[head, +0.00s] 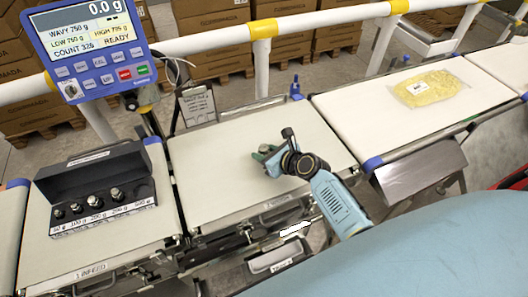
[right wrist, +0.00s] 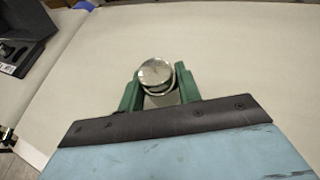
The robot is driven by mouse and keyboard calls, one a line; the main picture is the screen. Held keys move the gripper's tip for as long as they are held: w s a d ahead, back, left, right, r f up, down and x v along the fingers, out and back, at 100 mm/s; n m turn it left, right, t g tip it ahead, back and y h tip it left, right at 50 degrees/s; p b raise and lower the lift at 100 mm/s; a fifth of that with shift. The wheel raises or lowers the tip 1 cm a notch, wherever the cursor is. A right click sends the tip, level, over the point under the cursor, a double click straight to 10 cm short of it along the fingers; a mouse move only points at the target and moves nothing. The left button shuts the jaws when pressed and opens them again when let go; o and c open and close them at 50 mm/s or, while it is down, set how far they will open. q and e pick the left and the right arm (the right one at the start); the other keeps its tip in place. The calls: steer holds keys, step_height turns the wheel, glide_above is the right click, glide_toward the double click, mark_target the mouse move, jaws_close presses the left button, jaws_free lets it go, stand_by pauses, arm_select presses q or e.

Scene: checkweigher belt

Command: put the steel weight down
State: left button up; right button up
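The steel weight (right wrist: 155,74) is a shiny round-topped cylinder between the green fingertips of my right gripper (right wrist: 160,90) in the right wrist view. The fingers close on it from both sides. In the head view my right gripper (head: 266,155) is over the middle of the centre weighing belt (head: 215,150), and the weight is hidden there. I cannot tell whether its base touches the belt. The display (head: 95,35) reads 0.0 g and READY. My left gripper is not in view.
An open black weight case (head: 95,172) with several smaller weights stands on the left belt; its rightmost labelled place looks empty. A bag of yellow product (head: 428,87) lies on the right belt. A white rail (head: 215,37) runs behind. The centre belt is otherwise clear.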

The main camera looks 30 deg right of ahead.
steer(key=o, duration=0.5)
steer(key=shift+r, duration=0.2)
steer(key=p+v, duration=0.2)
steer(key=v, duration=1)
steer(key=shift+p, duration=0.3)
